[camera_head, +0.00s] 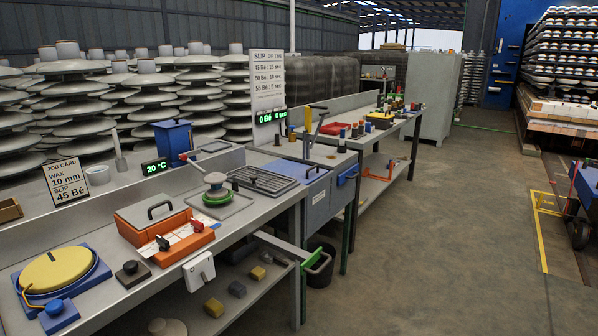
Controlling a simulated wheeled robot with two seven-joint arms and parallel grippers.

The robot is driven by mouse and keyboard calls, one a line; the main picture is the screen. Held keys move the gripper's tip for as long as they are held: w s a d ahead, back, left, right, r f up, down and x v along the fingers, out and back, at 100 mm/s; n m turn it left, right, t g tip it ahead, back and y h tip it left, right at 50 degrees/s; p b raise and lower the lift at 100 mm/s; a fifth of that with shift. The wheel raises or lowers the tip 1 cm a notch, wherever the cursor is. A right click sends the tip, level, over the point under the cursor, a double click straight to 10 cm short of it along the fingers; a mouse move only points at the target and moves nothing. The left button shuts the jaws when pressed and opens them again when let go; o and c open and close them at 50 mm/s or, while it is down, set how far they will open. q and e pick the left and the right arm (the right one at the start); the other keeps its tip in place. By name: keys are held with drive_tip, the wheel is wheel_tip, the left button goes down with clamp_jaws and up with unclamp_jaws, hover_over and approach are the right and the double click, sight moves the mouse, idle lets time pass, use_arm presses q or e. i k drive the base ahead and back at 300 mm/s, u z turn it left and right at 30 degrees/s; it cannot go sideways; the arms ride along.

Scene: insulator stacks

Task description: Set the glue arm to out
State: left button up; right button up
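No part is labelled as a glue arm, and I cannot tell which one it is. A lever with a red knob (185,156) sits beside a blue box (173,138) on the near bench. A yellow post with a dark handle (309,119) stands at the back of the bench's far part. A yellow disc (56,269) lies on a blue base at the front left, with a thin curved orange piece along its left side and a blue knob (54,307) in front. Neither of my grippers is in view.
The near bench (128,296) holds an orange box with a grey lid (160,226), a green-ringed insulator (216,193) and a black grille (262,180). A black bin (320,267) stands below. Insulator stacks line the back.

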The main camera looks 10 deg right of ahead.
sight(252, 184)
drive_tip(key=u, duration=0.1)
drive_tip(key=i, duration=1)
drive_tip(key=u, duration=0.55)
